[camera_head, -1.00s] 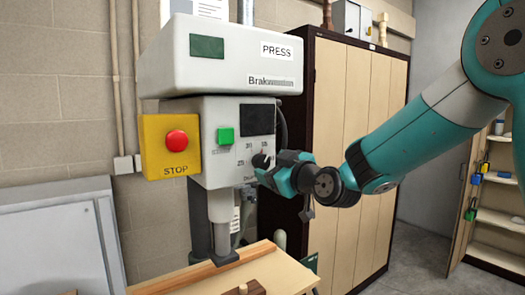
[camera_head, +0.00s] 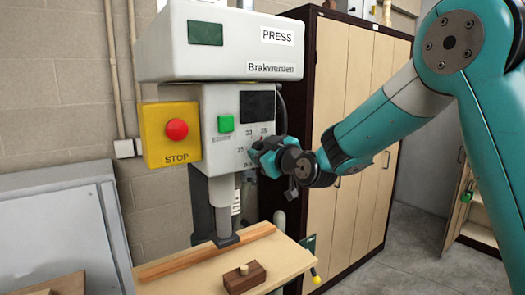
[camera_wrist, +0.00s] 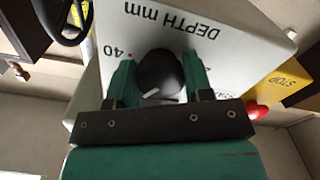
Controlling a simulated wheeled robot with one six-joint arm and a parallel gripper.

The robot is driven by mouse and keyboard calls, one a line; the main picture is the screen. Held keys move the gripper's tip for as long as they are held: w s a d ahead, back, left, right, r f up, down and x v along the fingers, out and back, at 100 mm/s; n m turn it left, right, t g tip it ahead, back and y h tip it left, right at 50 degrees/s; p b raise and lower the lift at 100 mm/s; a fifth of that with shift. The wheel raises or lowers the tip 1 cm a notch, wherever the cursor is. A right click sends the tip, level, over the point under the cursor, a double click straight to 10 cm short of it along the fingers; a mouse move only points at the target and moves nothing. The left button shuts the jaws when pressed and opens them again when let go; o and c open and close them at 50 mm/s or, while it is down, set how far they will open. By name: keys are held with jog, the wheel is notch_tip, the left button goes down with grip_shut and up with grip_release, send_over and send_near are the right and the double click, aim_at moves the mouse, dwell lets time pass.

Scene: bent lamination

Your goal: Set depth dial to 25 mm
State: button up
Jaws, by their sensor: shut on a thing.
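The depth dial (camera_wrist: 160,72) is a round black knob with a pale pointer mark, on the white press panel labelled "DEPTH mm". In the wrist view the panel appears upside down, with "40" and a red dot beside the dial. My gripper (camera_wrist: 158,85) has its two green fingers on either side of the dial, shut on it. In the head view my gripper (camera_head: 262,150) reaches the lower right of the press front (camera_head: 238,118) and hides the dial. Scale numbers beside it are small; one looks like 25. I cannot tell which value the pointer marks.
A yellow box with a red stop button (camera_head: 177,129) is left of the panel, and a green button (camera_head: 225,123) is on it. Below are a wooden table (camera_head: 205,272) and a dark wooden block (camera_head: 244,277). A tall cabinet (camera_head: 345,130) stands behind right.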

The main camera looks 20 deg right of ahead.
jog(key=shift+f+b, duration=0.15)
jog(key=shift+b, duration=0.25)
jog(key=b, duration=0.2)
jog(key=n+b, duration=0.1)
jog(key=shift+f+n+b, duration=0.25)
jog(key=shift+n+b, duration=0.05)
jog(key=shift+b, duration=0.1)
jog(key=n+b, duration=0.2)
jog(key=b, duration=0.3)
jog(key=shift+f+n+b, duration=0.1)
jog(key=shift+n+b, duration=0.2)
jog(key=shift+b, duration=0.05)
jog(key=n+b, duration=0.3)
jog(key=b, duration=0.3)
jog(key=shift+n, duration=0.3)
jog(key=n+b, duration=0.2)
jog(key=b, duration=0.1)
jog(key=n+b, duration=0.2)
jog(key=b, duration=0.1)
jog(key=shift+r+n, duration=0.2)
jog(key=shift+n, duration=0.1)
jog(key=n+b, duration=0.6)
jog(key=shift+r, duration=0.15)
jog(key=n+b, duration=0.3)
jog(key=n, duration=0.2)
jog(key=shift+r+n, duration=0.15)
jog(key=shift+n, duration=0.15)
